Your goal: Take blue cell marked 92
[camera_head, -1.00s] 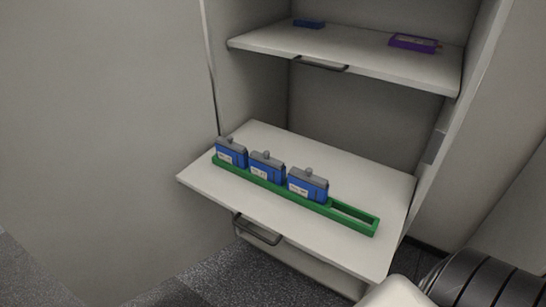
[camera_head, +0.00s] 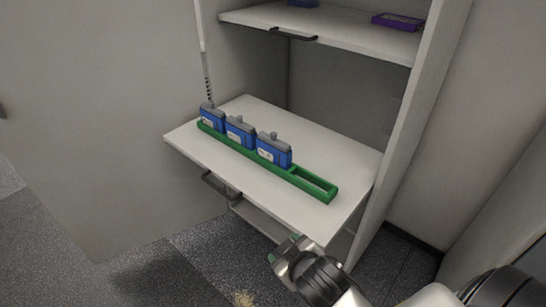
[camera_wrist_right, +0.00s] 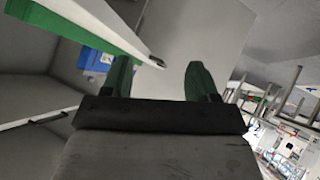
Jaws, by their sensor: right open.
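Three blue cells with grey tops stand upright in a green rack (camera_head: 313,193) on the pulled-out lower shelf: a left cell (camera_head: 212,117), a middle cell (camera_head: 239,132) and a right cell (camera_head: 272,151). Their white labels are too small to read, so I cannot tell which is marked 92. The rack's right end is empty. My right gripper (camera_head: 284,253) is open and empty, in front of and below the shelf's front edge. In the right wrist view its green fingertips (camera_wrist_right: 160,80) are apart, with a blue cell (camera_wrist_right: 93,60) beyond the left finger. My left gripper is not in view.
The white lower shelf (camera_head: 300,215) has a handle (camera_head: 220,187) below its front edge. An upper shelf (camera_head: 340,35) overhangs behind it, bearing a blue item (camera_head: 303,3) and a purple item (camera_head: 398,21). The cabinet's right wall (camera_head: 400,130) stands beside the shelf.

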